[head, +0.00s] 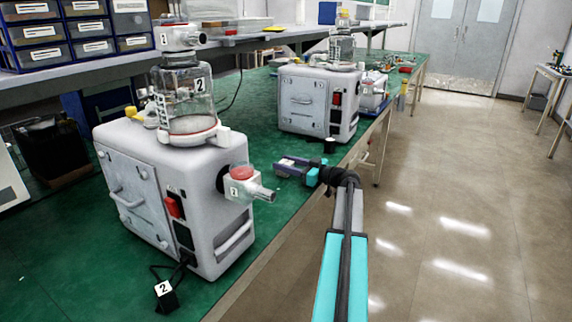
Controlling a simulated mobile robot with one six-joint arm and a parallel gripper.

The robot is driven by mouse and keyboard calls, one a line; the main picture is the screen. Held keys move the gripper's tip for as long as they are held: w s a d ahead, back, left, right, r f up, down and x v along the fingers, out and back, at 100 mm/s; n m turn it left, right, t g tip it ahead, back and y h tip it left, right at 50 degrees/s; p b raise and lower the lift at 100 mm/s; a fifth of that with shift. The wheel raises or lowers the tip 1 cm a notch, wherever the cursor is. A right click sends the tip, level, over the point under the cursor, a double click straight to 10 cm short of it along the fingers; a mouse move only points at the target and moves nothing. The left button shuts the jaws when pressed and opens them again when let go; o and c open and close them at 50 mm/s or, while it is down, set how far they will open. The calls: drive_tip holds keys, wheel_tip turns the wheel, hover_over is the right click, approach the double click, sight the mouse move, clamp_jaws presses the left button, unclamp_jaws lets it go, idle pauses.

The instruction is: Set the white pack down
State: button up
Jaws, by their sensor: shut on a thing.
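My gripper (287,168) is at the end of my teal and black arm, low over the green bench top between the two pumps. It is shut on the white pack, which is small in the view and mostly hidden by the gripper body. I cannot tell whether the pack touches the bench top. The near pump (165,190) is a white box with a clear canister (188,95) marked 2 on top and a red-capped port (243,180) on its right side, just left of my gripper. The far pump (318,103) stands behind my gripper.
The green bench top (262,235) is bare in front of my gripper, up to its right edge. A small black item (329,146) sits by the far pump. A black plug tagged 2 (166,297) lies at the near pump's foot. Drawer bins (75,35) stand on the shelf. Open floor (460,190) lies right.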

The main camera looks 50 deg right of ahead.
drive_tip(key=shift+f, duration=0.15)
drive_tip(key=o, duration=1.1)
drive_tip(key=shift+c, duration=0.2)
drive_tip(key=shift+r, duration=0.2)
drive_tip(key=v, duration=1.2)
drive_tip(key=shift+s+f, duration=0.1)
